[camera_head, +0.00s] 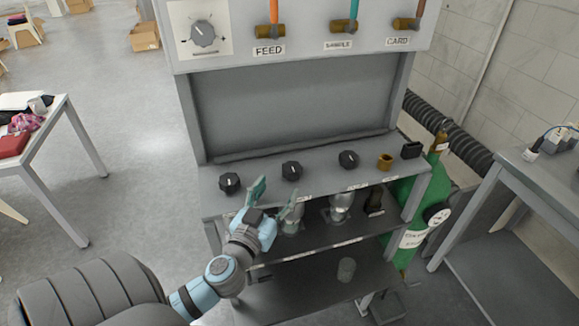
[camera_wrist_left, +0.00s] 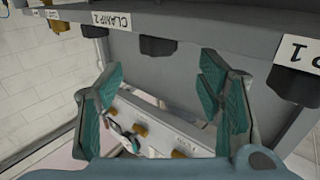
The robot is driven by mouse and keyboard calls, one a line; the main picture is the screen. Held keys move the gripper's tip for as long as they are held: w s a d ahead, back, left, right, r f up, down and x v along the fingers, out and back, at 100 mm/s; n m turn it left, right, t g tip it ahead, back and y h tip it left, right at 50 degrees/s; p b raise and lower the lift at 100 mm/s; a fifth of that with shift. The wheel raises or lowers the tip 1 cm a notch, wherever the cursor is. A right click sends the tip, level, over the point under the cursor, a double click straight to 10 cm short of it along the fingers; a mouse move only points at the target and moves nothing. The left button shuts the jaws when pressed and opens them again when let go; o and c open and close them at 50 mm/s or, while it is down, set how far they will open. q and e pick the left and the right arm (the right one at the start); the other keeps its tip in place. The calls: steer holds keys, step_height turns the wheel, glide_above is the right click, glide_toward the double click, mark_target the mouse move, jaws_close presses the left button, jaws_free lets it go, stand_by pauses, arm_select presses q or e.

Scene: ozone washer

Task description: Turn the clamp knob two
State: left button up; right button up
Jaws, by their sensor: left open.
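Three black clamp knobs stand in a row on the grey shelf of the washer: a left one (camera_head: 229,183), a middle one (camera_head: 292,171) and a right one (camera_head: 348,159). The labels on the shelf's front edge are too small to read in the head view. In the left wrist view a "CLAMP 2" label (camera_wrist_left: 111,20) shows at the top, near a dark knob (camera_wrist_left: 158,47); I cannot tell for sure which knob it names. My left gripper (camera_head: 275,200) is open and empty, in front of the shelf below the left and middle knobs. My right gripper is not in view.
A brass fitting (camera_head: 384,162) and a black block (camera_head: 411,150) sit at the shelf's right end. Glass vessels (camera_head: 341,207) stand under the shelf. A large dial (camera_head: 203,34) and labelled valves are on the upper panel. A green cylinder (camera_head: 404,190) stands at right.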

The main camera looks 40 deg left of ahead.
mark_target(288, 175)
arm_select(q)
steer(key=x, duration=0.4)
steer(key=p+x, duration=0.1)
steer(key=x, duration=0.3)
steer(key=shift+w+d+f, duration=0.1)
steer(key=shift+d+f, duration=0.05)
steer(key=shift+d, duration=0.05)
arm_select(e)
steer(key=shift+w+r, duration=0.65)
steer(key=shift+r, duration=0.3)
arm_select(q)
steer(key=c, duration=1.2)
